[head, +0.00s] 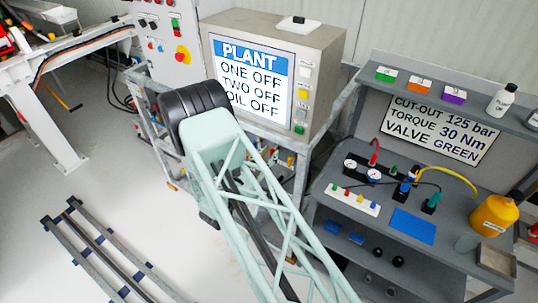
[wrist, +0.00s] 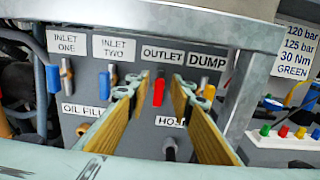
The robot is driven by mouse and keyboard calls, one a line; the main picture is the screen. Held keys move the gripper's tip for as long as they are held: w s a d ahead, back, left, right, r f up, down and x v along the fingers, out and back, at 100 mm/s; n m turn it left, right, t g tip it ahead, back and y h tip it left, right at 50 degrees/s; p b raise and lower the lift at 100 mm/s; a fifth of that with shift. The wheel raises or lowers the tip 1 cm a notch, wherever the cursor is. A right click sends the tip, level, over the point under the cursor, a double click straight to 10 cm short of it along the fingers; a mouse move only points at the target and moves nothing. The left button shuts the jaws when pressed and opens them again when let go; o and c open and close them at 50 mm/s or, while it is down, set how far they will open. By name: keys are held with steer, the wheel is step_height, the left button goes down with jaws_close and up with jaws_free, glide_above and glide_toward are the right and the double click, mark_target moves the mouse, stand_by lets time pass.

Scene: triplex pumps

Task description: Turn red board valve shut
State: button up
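In the wrist view a grey valve board (wrist: 140,120) carries small levers under white labels. A red lever (wrist: 159,91) hangs straight down under the OUTLET label (wrist: 163,53). My gripper (wrist: 157,84) is open, its two yellow fingers reaching towards the board. The red lever shows between the fingertips, with a gap on each side; I cannot tell the depth between them. In the head view my arm hides most of this board, and my gripper is not visible there.
Blue levers under INLET ONE (wrist: 53,79) and INLET TWO (wrist: 104,83) are left of the red one. A steel frame edge (wrist: 160,25) runs above the board, with a post at right. The workbench (head: 350,240) stands right of my arm. The floor at left holds a rail.

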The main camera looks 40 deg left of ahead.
jaws_close()
steer(key=shift+f+m+b, duration=0.1)
steer(key=shift+m+b, duration=0.6)
steer(key=shift+b, duration=0.3)
steer(key=m+b, duration=0.2)
steer(key=b, duration=0.1)
steer(key=shift+d+f, duration=0.1)
steer(key=shift+d, duration=0.15)
steer(key=m+b, duration=0.4)
steer(key=b, duration=0.2)
steer(key=d+f+m+b, duration=0.1)
steer(key=m+b, duration=0.4)
steer(key=b, duration=0.2)
steer(key=m+b, duration=0.5)
steer(key=b, duration=0.1)
steer(key=shift+d+f, duration=0.15)
steer(key=shift+f, duration=0.15)
steer(key=shift+m+b, duration=0.4)
steer(key=shift+b, duration=0.1)
